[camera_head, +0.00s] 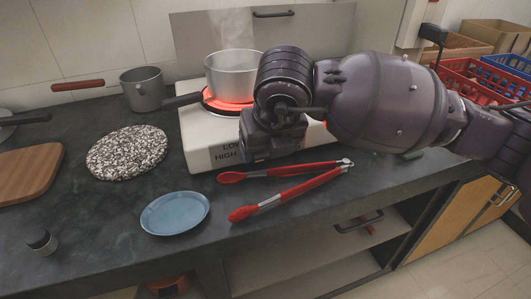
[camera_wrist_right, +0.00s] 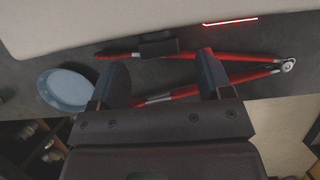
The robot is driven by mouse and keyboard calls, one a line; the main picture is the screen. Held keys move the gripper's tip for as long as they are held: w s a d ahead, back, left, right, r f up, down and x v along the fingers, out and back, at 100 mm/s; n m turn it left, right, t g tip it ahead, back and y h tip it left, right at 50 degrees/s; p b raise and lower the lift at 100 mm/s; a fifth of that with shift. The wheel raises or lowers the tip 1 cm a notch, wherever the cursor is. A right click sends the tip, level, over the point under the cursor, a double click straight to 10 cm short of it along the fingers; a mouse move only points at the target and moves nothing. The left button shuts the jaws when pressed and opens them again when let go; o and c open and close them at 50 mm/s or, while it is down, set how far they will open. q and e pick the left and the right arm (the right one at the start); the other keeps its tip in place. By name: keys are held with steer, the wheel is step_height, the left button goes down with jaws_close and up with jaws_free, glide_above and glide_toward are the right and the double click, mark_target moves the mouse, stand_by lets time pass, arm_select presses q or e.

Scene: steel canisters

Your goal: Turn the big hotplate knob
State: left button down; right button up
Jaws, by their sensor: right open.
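The white hotplate (camera_head: 198,150) stands on the dark counter, its burner (camera_head: 212,100) glowing red under a steaming pot (camera_head: 232,72). Its front shows the words LOW and HIGH. My right gripper (camera_head: 262,152) is at the hotplate's front face, just right of those words, and covers the knob area in the head view. In the right wrist view my right gripper (camera_wrist_right: 160,60) is open, and a dark block, likely the knob (camera_wrist_right: 158,46), shows between and just beyond its fingers. I cannot tell whether the fingers touch it. My left gripper is not in view.
Red tongs (camera_head: 292,190) lie on the counter in front of the hotplate, below my right gripper. A blue plate (camera_head: 175,213), a speckled trivet (camera_head: 127,152) and a grey pot (camera_head: 144,90) stand to the left. Red and blue crates (camera_head: 480,80) are at the back right.

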steer(key=shift+x, duration=0.95)
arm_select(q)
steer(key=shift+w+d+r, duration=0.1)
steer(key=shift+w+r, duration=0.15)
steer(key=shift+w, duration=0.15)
